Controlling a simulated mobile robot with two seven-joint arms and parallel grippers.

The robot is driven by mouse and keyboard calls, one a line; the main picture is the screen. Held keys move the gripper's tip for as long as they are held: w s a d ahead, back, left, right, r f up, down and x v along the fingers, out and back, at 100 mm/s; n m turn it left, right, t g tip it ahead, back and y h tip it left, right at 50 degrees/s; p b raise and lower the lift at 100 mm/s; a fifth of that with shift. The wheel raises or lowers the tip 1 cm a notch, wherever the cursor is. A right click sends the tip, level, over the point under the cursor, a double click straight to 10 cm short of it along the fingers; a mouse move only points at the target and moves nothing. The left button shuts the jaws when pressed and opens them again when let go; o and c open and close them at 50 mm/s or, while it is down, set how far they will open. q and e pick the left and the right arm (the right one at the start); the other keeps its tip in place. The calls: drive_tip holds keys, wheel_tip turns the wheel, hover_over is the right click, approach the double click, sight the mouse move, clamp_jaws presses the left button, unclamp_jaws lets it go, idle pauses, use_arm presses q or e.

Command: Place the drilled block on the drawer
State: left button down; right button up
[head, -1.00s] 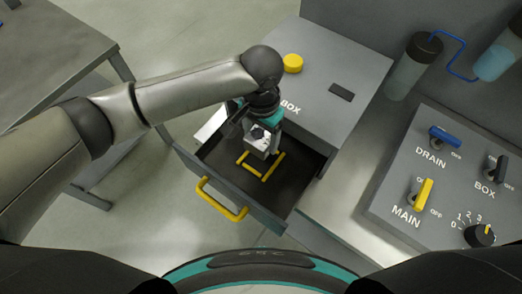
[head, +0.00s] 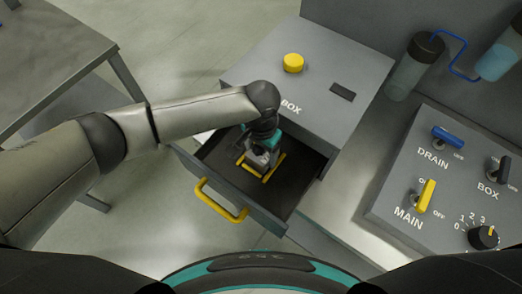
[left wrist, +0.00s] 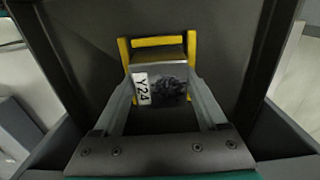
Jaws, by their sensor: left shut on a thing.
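The drilled block (left wrist: 170,80) is a grey metal block with a white "Y24" label and a dark rough patch. My left gripper (left wrist: 163,92) is shut on it, one finger on each side. In the head view the left gripper (head: 262,156) reaches down into the open drawer (head: 281,204), and the block is mostly hidden under it. The block is over or within the yellow frame (head: 277,167) on the dark drawer floor. I cannot tell whether it touches the floor. My right gripper is not in view.
The drawer has a yellow handle (head: 219,200) and comes out of a grey box (head: 330,60) with a yellow button (head: 293,63). A panel with switches (head: 425,196) stands at the right. A table (head: 45,60) is at the upper left.

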sight(261, 152)
use_arm(q)
unclamp_jaws()
wheel_tip(261, 152, up, 12)
drive_tip(key=p, duration=0.1)
drive_tip(key=shift+r, duration=0.15)
idle(0.3)
